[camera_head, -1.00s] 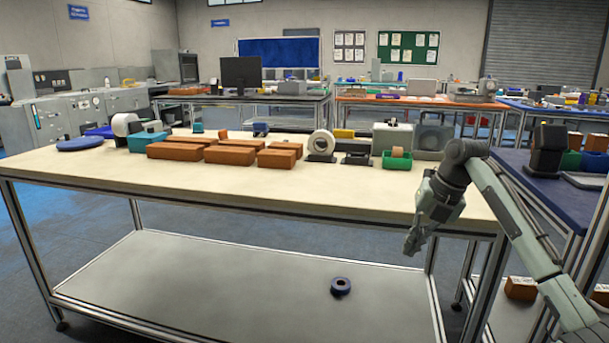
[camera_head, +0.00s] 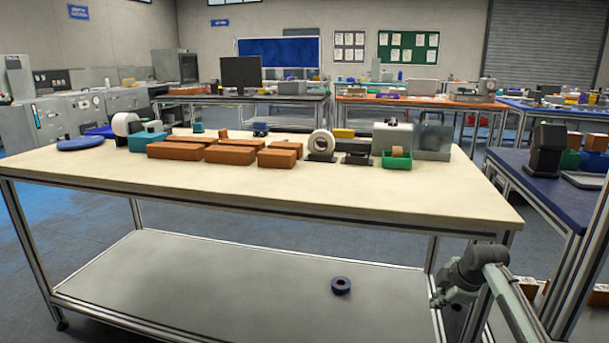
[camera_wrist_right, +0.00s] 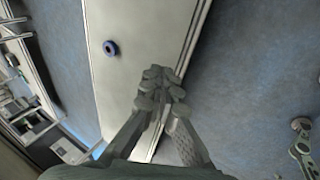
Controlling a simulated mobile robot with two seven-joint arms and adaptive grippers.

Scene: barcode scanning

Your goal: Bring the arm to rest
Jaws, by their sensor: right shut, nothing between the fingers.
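My right gripper (camera_head: 440,298) is low at the right in the head view, beside the right front leg of the cream-topped table and below the tabletop. In the right wrist view, its fingers (camera_wrist_right: 163,88) are shut with nothing between them. They show over the edge of the table's lower shelf (camera_wrist_right: 140,50). My left gripper is not in view.
The table (camera_head: 300,190) has a bare front half. Several brown boxes (camera_head: 230,155), a tape roll (camera_head: 321,144) and a green dispenser (camera_head: 397,162) stand along its back. A blue ring (camera_head: 341,285) lies on the lower shelf. A blue-topped table (camera_head: 535,190) stands at the right.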

